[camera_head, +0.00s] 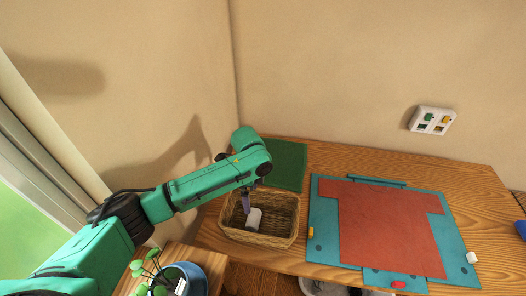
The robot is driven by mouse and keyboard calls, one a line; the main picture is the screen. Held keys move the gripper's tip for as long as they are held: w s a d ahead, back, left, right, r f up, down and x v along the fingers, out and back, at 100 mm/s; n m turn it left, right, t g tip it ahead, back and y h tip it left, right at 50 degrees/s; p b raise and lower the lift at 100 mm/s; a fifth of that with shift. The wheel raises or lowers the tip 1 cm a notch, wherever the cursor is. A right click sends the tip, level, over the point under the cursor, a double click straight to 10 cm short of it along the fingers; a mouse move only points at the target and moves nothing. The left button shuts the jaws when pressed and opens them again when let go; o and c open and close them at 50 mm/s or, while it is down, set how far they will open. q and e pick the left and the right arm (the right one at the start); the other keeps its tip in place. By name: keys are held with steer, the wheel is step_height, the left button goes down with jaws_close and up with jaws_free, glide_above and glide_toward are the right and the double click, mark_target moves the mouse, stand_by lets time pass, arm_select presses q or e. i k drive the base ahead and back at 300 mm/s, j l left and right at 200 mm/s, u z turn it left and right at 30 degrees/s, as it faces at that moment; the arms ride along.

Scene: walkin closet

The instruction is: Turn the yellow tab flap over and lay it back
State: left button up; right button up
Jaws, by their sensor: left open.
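A teal folding board (322,215) lies flat on the wooden table with a red shirt-shaped cloth (385,230) spread over it. The yellow tab (310,231) is at the board's left edge, on the left flap, which lies flat. The cloth covers part of that flap. My left gripper (246,208) points down over the wicker basket, left of the yellow tab and apart from it. It is open, and its fingers are small and dark here. My right gripper is not in view.
The wicker basket (262,239) holds a whitish object (253,217). A green mat (286,165) lies behind it. A red tab (398,285) and a white tab (471,257) sit on the board's other edges. A potted plant (190,275) stands at front left. A white panel (432,120) is on the wall.

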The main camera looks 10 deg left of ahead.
mark_target(323, 248)
steer(key=k+l, duration=0.45)
steer(key=l, duration=0.25)
steer(key=k+l, duration=0.25)
steer(key=l, duration=0.15)
